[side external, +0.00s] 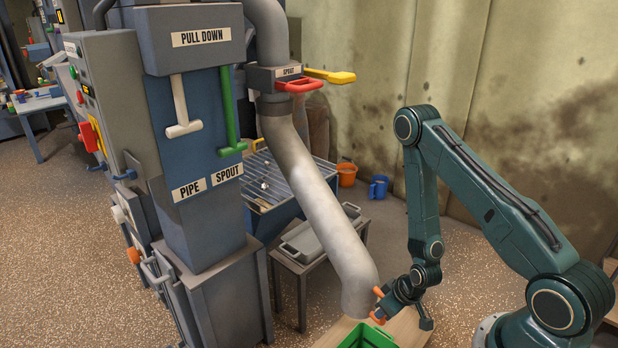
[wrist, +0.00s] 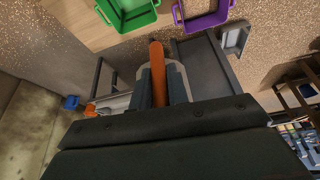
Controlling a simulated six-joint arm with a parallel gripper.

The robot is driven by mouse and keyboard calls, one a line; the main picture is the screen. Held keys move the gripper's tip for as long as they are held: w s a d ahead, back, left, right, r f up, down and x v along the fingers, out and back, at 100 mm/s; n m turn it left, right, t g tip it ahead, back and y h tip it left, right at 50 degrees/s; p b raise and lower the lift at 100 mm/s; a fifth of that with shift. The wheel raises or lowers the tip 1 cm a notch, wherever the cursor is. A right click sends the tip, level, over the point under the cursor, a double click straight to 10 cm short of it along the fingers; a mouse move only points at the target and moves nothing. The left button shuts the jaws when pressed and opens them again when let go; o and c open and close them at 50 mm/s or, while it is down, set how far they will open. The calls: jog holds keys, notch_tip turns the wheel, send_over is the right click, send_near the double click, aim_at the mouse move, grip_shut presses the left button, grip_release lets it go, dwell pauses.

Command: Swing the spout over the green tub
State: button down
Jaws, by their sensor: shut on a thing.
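The grey spout (side external: 325,215) slants down from its collar and ends just above and behind the green tub (side external: 367,335) in the side view. I cannot tell whether its mouth is directly over the tub. My gripper (side external: 384,304) is shut on the orange handle (side external: 379,292) at the spout's lower end. In the wrist view the orange handle (wrist: 158,72) stands between my gripper's fingers (wrist: 160,85). The green tub (wrist: 150,17) is ahead at upper left there, with a purple tub (wrist: 204,22) to its right. The spout's mouth is hidden in the wrist view.
A blue machine column (side external: 200,225) with PIPE and SPOUT labels stands left of the spout. A red handle (side external: 298,86) and a yellow handle (side external: 330,76) stick out at the collar. A small table (side external: 300,262) stands behind the spout.

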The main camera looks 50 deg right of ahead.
jog(key=s+d, duration=0.1)
jog(key=d, duration=1)
jog(key=shift+s+d, duration=0.15)
jog(key=shift+d, duration=0.05)
jog(key=c, duration=1.4)
grip_release()
jog(key=shift+o, duration=0.2)
jog(key=shift+d+r, duration=0.1)
jog(key=shift+r, duration=0.05)
jog(key=v, duration=1.1)
jog(key=shift+r, duration=0.3)
jog(key=shift+s, duration=0.1)
